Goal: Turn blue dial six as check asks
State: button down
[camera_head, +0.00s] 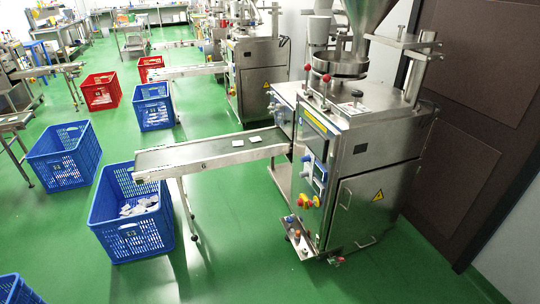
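A steel packing machine (350,165) with a hopper (372,18) stands right of centre. Its conveyor (215,152) reaches left and carries a small dark mark on its side that looks like a 6. Small controls sit on the machine's left face: a blue-edged unit (320,172), a small blue part (317,202), and a yellow and red knob (304,201). Lower down, a small blue knob (290,219) sits on a low bracket. Which of these is the blue dial, and its setting, cannot be told at this size. No check sheet is readable. My gripper is not in view.
A blue crate (135,238) with white packets stands under the conveyor's end. More blue crates (62,172) and red crates (100,104) stand farther left. A second machine (258,75) is behind. Green floor is clear in front of the machine; a brown door (475,130) is at right.

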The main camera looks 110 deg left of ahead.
aim_at(307, 158)
jog(key=u, duration=3.4)
